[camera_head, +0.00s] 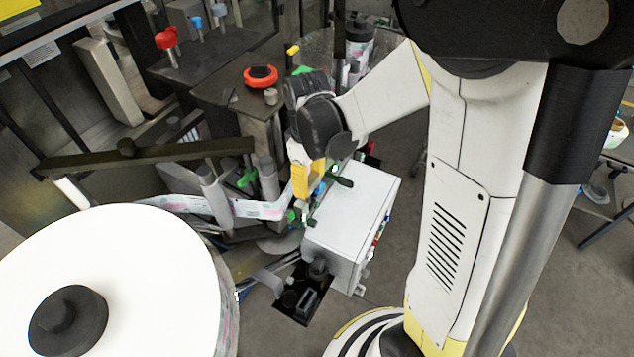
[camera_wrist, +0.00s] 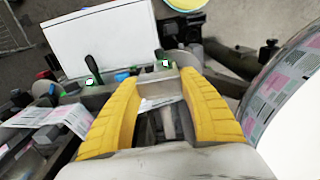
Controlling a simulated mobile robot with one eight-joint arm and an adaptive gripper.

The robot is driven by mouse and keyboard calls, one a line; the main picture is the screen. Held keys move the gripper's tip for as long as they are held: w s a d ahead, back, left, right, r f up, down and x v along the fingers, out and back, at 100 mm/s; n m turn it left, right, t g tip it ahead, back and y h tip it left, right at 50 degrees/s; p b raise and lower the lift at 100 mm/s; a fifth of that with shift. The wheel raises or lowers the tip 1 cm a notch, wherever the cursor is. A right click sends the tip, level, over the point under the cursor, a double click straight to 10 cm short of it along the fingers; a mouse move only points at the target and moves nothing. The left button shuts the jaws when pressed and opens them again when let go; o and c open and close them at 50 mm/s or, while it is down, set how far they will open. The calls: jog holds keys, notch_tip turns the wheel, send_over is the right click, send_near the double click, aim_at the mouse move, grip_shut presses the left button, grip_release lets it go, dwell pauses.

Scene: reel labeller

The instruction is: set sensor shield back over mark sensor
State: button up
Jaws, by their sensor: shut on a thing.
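My gripper (camera_head: 308,182) is over the web path, beside the white box. In the wrist view its two yellow fingers (camera_wrist: 158,78) are apart at the tips, closed on a small grey piece (camera_wrist: 162,86) that looks like the sensor shield. The fingers hide much of it. A small dark part with a green light (camera_wrist: 166,65) is just beyond the fingertips and may be the mark sensor. Another green-lit part with a black knob (camera_wrist: 92,80) stands to its left. I cannot tell whether the held piece touches either.
The white box (camera_head: 350,215) stands right beside my gripper, with a dark lever on its near side. The printed label web (camera_head: 258,209) runs in from the left. A large white reel (camera_head: 150,260) fills the lower left. Posts and a dark bar (camera_head: 150,155) stand close by.

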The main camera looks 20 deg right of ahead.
aim_at(303, 204)
jog(key=shift+w+a+f+b, duration=0.35)
jog(key=shift+w+a+f, duration=0.2)
jog(key=shift+w+f, duration=0.25)
jog(key=shift+w+a+f+b, duration=0.1)
jog(key=shift+w+f+b, duration=0.1)
jog(key=shift+f+b, duration=0.2)
jog(key=shift+w+f+b, duration=0.1)
jog(key=shift+f+b, duration=0.55)
jog(key=shift+f, duration=0.05)
jog(key=shift+r, duration=0.1)
jog(key=shift+s+r, duration=0.1)
jog(key=shift+s, duration=0.1)
jog(key=shift+f, duration=0.2)
jog(key=shift+f+b, duration=2.35)
